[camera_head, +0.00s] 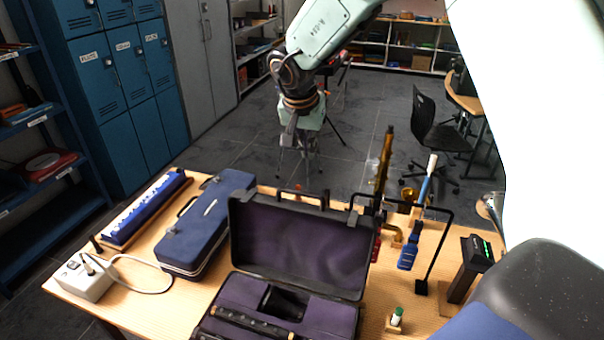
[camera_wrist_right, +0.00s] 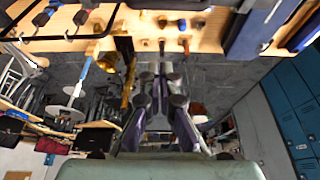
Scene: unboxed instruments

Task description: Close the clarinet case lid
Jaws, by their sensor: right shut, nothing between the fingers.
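The clarinet case stands open on the table. Its lid (camera_head: 300,248) is raised upright, with the purple lining facing me and a handle on its top edge. The purple-lined base (camera_head: 328,316) lies nearer me, with a dark clarinet piece (camera_head: 255,325) in its front part. The base's near edge is cut off by the frame. My right gripper (camera_head: 288,142) is shut and empty, hanging above and beyond the table's far edge, behind the lid and apart from it. Its fingers also show in the right wrist view (camera_wrist_right: 162,75). My left gripper is not in view.
A closed blue case (camera_head: 207,225) stands close left of the clarinet case, with a keyboard instrument (camera_head: 145,208) beyond it. A white box with a cable (camera_head: 85,275) sits at the left edge. A black stand (camera_head: 432,250) and brass instrument (camera_head: 384,165) are on the right.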

